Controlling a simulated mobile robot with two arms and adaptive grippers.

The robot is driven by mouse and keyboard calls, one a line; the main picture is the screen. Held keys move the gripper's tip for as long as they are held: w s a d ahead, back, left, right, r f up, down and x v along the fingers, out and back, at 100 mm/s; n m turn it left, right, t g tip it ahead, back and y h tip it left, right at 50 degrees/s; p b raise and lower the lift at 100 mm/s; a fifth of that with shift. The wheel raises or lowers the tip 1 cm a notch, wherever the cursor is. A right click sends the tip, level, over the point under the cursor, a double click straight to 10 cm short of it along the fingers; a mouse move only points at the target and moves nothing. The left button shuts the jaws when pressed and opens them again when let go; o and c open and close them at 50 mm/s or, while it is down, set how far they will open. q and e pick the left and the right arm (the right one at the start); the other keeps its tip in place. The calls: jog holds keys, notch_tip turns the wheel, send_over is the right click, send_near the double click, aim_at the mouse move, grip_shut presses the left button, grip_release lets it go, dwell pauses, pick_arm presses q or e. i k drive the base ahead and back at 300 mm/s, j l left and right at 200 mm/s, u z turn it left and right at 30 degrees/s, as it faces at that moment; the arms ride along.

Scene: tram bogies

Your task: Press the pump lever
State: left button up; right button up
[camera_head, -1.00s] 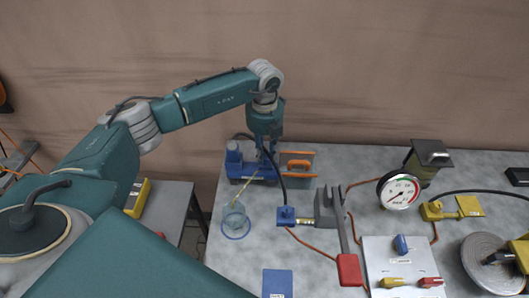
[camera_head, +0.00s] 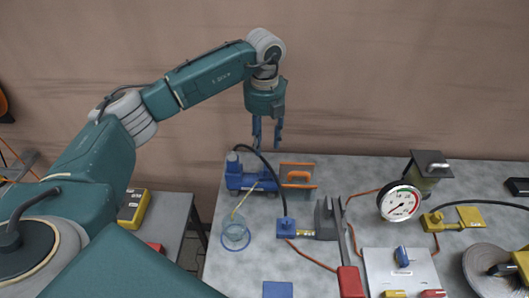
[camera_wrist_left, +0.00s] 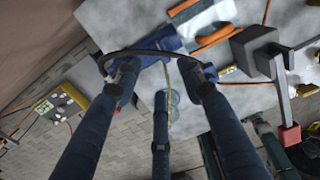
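The likely pump lever is a dark grey bar with a red grip (camera_head: 349,281), joined to a grey block (camera_head: 325,219) with a blue fitting (camera_head: 286,226) on the workbench. The lever also shows in the wrist view, with its red grip (camera_wrist_left: 289,135) at the right. My left gripper (camera_head: 267,144) is up behind and to the left of the lever, over the bench's back edge in the picture. Its fingers are spread and empty, as the wrist view (camera_wrist_left: 160,95) also shows. Nothing touches the lever. My right gripper is out of view.
A blue device (camera_head: 249,180), an orange-handled frame (camera_head: 298,176) and a clear cup (camera_head: 235,233) stand left of the lever. A dial gauge (camera_head: 399,202) and a pale panel (camera_head: 401,268) stand to its right. A black hose arches near the blue device.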

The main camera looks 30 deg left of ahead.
aim_at(349, 283)
jog(key=k+l, duration=0.5)
jog(key=k, duration=0.15)
jog(key=k+l, duration=0.5)
jog(key=k, duration=0.2)
